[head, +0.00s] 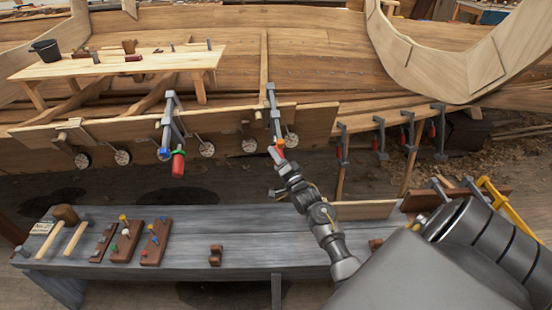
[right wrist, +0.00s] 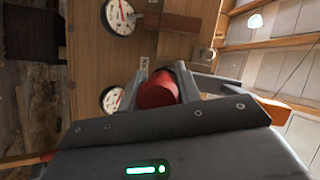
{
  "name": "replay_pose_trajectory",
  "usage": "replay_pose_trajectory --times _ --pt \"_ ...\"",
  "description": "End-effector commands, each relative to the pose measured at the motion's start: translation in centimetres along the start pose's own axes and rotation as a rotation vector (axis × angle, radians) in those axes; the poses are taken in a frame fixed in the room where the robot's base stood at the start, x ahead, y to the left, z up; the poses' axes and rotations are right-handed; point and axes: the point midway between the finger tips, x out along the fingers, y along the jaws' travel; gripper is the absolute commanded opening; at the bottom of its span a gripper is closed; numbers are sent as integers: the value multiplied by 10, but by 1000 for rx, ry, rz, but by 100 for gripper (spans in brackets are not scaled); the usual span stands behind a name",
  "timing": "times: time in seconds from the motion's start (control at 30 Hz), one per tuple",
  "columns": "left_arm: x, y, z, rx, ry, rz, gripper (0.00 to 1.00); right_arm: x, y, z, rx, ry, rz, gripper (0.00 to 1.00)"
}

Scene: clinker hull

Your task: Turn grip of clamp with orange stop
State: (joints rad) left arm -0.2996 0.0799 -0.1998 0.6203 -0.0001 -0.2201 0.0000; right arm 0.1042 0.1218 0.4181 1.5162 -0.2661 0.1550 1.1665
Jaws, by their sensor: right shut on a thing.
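The clamp with the orange stop (head: 280,143) hangs on the edge of the hull plank, its grey bar (head: 272,104) standing above. My right gripper (head: 279,156) is at its lower end, below the orange stop. In the right wrist view the two fingers (right wrist: 163,92) are shut on the clamp's red grip (right wrist: 158,91), one on each side. An orange part (right wrist: 271,108) shows to the right of the fingers. In the head view my gripper hides most of the grip. My left gripper is not in view.
Another clamp with a blue stop (head: 165,152) and a red grip (head: 178,165) hangs to the left. Round dials (head: 207,149) line the plank. Several clamps (head: 379,138) hang at the right. A grey bench (head: 250,229) holding tools stands in front.

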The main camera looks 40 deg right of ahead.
Motion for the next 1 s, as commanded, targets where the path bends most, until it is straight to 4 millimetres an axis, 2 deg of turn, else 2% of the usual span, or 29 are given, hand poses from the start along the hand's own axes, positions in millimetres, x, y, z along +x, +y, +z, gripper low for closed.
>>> replay_pose_trajectory --times 0.5,1.0 --pt "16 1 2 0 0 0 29 -2 1 3 437 -3 -175 11" --pt "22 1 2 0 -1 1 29 -3 0 3 664 -3 -268 11"
